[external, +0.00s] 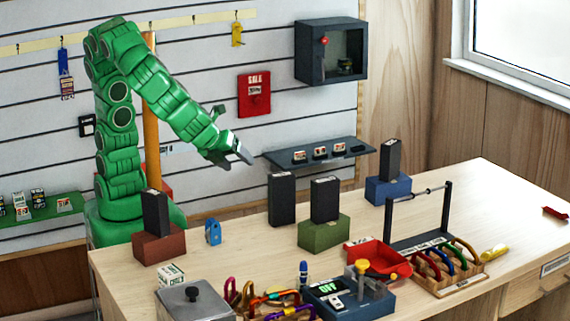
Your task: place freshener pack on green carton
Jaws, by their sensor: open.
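A green block-like carton (324,236) stands on the wooden table, with a dark upright box (325,199) on top. A small white-and-green carton (171,273) lies at the front left. I cannot tell for sure which thing is the freshener pack; a small blue pack-like item (213,232) stands on the table left of the green block. My gripper (245,153) is open and apparently empty, raised above the back of the table, up and to the left of the green block and apart from it. Its fingers are small and partly edge-on here.
Another dark box (282,198) stands left of the green block. Red (158,248) and blue (388,190) blocks bear dark boxes. A red tray (378,259), a grey lidded box (193,302), a dark bar stand (418,245) and carabiners crowd the front. The table's right side is mostly clear.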

